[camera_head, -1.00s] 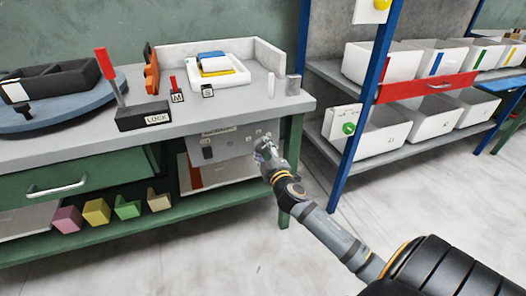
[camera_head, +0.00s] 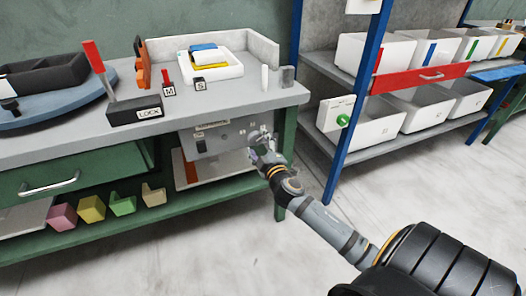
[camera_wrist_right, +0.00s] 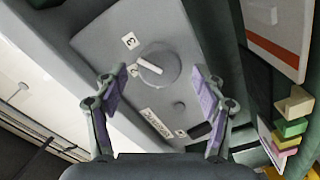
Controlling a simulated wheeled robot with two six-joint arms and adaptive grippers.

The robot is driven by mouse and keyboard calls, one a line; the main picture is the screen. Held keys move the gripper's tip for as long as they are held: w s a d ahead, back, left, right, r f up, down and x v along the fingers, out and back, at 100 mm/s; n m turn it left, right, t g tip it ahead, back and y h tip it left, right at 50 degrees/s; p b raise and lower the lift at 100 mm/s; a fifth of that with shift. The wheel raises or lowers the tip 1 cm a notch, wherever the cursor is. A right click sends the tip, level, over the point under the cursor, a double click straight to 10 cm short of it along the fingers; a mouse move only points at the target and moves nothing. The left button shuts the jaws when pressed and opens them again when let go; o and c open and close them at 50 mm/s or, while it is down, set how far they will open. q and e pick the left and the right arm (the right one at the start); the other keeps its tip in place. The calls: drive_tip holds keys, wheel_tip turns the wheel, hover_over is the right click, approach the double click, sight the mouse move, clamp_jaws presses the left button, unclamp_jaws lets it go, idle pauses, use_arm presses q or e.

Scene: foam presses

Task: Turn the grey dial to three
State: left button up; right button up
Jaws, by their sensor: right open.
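The grey dial (camera_wrist_right: 158,68) is round with a white pointer bar, on a grey panel (camera_wrist_right: 105,42) in the right wrist view. A label with 3 (camera_wrist_right: 130,40) is beside it at the upper left. The pointer is turned toward another label (camera_wrist_right: 136,70), which looks like 2 and is partly covered. My right gripper (camera_wrist_right: 160,88) is open, its purple-padded fingers on either side of the dial and apart from it. In the head view this gripper (camera_head: 263,142) is in front of the panel (camera_head: 215,145) under the bench top; the dial cannot be made out there. My left gripper is not in view.
The panel also bears a nameplate (camera_wrist_right: 158,122) and a dark switch (camera_wrist_right: 200,130). The bench top (camera_head: 225,105) overhangs above my gripper. A blue rack post (camera_head: 352,130) and white bins (camera_head: 372,128) stand to the right. The floor in front is clear.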

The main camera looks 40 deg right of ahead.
drive_tip(key=v, duration=1.1)
drive_tip(key=shift+s+f, duration=0.1)
drive_tip(key=shift+f, duration=0.05)
